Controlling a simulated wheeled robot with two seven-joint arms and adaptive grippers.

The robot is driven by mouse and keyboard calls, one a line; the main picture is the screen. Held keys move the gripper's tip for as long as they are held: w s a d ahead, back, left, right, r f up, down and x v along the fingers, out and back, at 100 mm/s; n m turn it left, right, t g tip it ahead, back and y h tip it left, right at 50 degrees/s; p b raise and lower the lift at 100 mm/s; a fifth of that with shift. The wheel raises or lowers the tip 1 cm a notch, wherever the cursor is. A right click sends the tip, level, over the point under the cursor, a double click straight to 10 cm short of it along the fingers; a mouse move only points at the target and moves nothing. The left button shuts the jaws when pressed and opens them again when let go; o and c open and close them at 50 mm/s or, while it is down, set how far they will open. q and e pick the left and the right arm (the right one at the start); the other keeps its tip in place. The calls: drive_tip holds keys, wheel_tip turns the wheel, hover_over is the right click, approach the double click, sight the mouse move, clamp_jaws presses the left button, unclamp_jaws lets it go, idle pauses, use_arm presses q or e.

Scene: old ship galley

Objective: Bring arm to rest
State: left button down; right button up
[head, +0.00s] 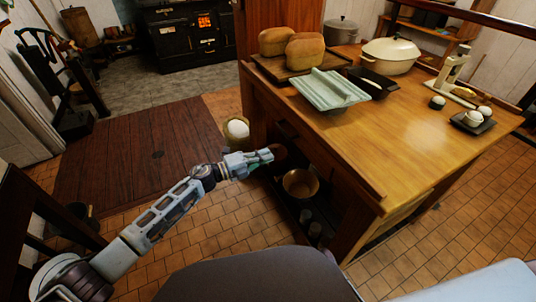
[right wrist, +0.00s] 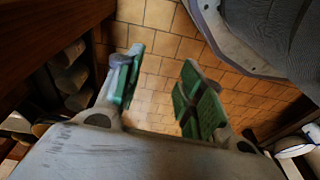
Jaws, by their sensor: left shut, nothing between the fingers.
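My left arm reaches in from the lower left in the head view. Its gripper (head: 264,156) is shut and empty, in front of the wooden counter's left end (head: 310,160), below the top and near the open shelf. I cannot tell whether it touches the counter. My right gripper (right wrist: 163,62) shows in the right wrist view. Its two green-padded fingers stand apart with only tiled floor behind them, so it is open and empty.
On the counter are bread loaves (head: 305,51), a pale green ridged tray (head: 329,90), a cream lidded pot (head: 391,54) and a dark plate (head: 473,122). A brass bowl (head: 300,183) sits on the lower shelf. A basket (head: 237,133) stands on the floor.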

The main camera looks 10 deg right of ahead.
drive_tip(key=shift+w+r, duration=0.15)
drive_tip(key=shift+w, duration=0.1)
